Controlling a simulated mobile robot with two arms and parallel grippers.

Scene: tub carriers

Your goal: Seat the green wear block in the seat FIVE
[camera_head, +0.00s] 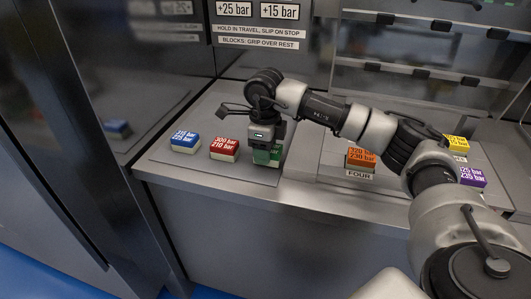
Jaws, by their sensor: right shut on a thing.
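The green wear block (263,157) is at the right part of the left-hand grey mat, beside the red block. My right gripper (267,147) points down and is shut on it, hiding much of its top. I cannot tell whether the block touches the mat. The label FIVE is not readable in this view, so I cannot tell which place is seat FIVE. My left gripper is not in view.
A blue block (185,142) and a red block (224,149) sit on the mat (165,154). On the right, an orange block (361,157) sits behind the label FOUR (359,175). A yellow block (458,142) and a purple block (471,177) are beyond my right arm.

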